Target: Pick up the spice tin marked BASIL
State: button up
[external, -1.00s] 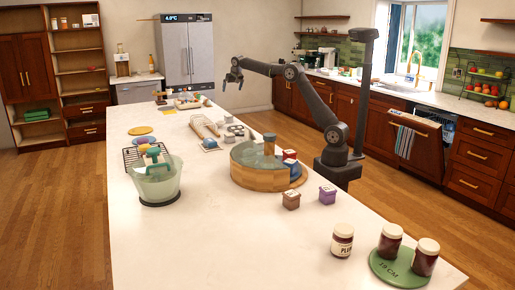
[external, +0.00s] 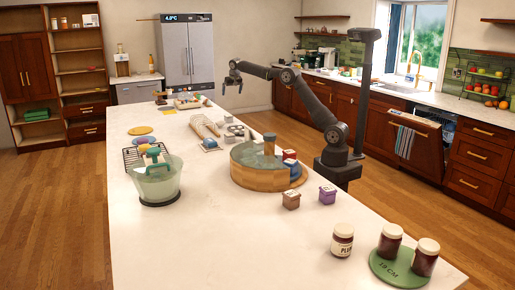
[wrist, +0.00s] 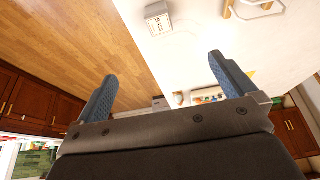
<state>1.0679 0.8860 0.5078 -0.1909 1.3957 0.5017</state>
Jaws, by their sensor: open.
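A small pale grey tin marked BASIL (wrist: 157,20) shows near the top of the wrist view, on the white counter close to its edge. My gripper (wrist: 162,68) is open and empty, with its two blue-grey fingers spread apart. The tin lies beyond the fingertips, between their lines and apart from them. In the external view my gripper (external: 232,90) hangs above the far right part of the counter. Several small grey tins (external: 235,130) stand below it there; their labels are too small to read.
A round wooden tub (external: 258,178) with a post stands mid-counter. A brown tin (external: 291,200) and a purple tin (external: 327,194) stand in front of it. A glass bowl (external: 155,185) is at left. Jars and a green disc (external: 385,268) are near the front. The front-left counter is clear.

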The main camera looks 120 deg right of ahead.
aim_at(229, 116)
dwell(0.4)
jog(key=c, duration=0.5)
jog(key=shift+n, duration=0.3)
jog(key=x, duration=1.7)
jog(key=shift+w+d+f, duration=0.1)
jog(key=shift+w+d, duration=0.05)
jog(key=shift+w, duration=0.1)
jog(key=shift+s+a+x, duration=0.15)
jog(key=shift+a+x, duration=0.05)
jog(key=shift+x, duration=1.1)
jog(key=shift+s+a+x, duration=0.1)
jog(key=shift+a+x, duration=0.1)
jog(key=shift+x, duration=1.05)
